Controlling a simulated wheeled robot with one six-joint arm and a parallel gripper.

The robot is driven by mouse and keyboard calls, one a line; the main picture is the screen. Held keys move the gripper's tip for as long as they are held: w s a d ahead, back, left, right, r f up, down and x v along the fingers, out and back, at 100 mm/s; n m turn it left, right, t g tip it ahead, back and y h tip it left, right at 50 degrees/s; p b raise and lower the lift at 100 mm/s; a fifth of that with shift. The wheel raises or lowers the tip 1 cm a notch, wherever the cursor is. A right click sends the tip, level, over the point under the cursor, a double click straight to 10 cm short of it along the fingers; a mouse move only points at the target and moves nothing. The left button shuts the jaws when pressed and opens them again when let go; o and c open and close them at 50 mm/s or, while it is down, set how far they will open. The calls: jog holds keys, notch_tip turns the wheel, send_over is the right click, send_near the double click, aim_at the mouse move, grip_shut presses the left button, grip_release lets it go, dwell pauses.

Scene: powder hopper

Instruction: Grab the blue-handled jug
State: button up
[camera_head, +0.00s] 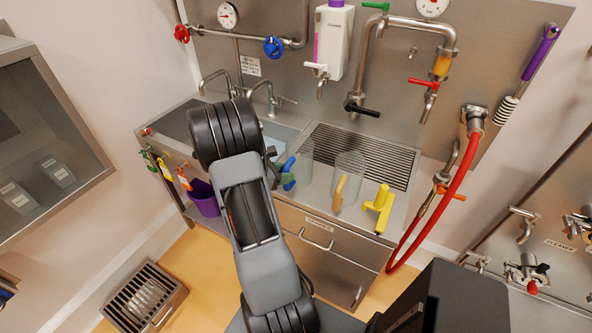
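The blue-handled jug (305,155) is clear and stands on the metal counter, its blue handle (289,163) facing left toward my arm. My gripper (280,169) is dark, small in the picture and partly hidden behind my arm. It is right at the blue handle. I cannot tell whether its fingers touch the handle or stand around it, or whether they are open or shut. A teal-blue part shows just below the gripper; I cannot tell if it belongs to the handle.
A second clear jug (349,172) with an orange-yellow handle stands to the right. A yellow tool (380,207) lies near the counter's front edge. A ribbed drain grille (375,150) is behind the jugs, with pipes and valves above. A red hose (450,203) hangs at the right.

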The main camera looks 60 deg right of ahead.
grip_shut()
jog(key=shift+r, duration=0.1)
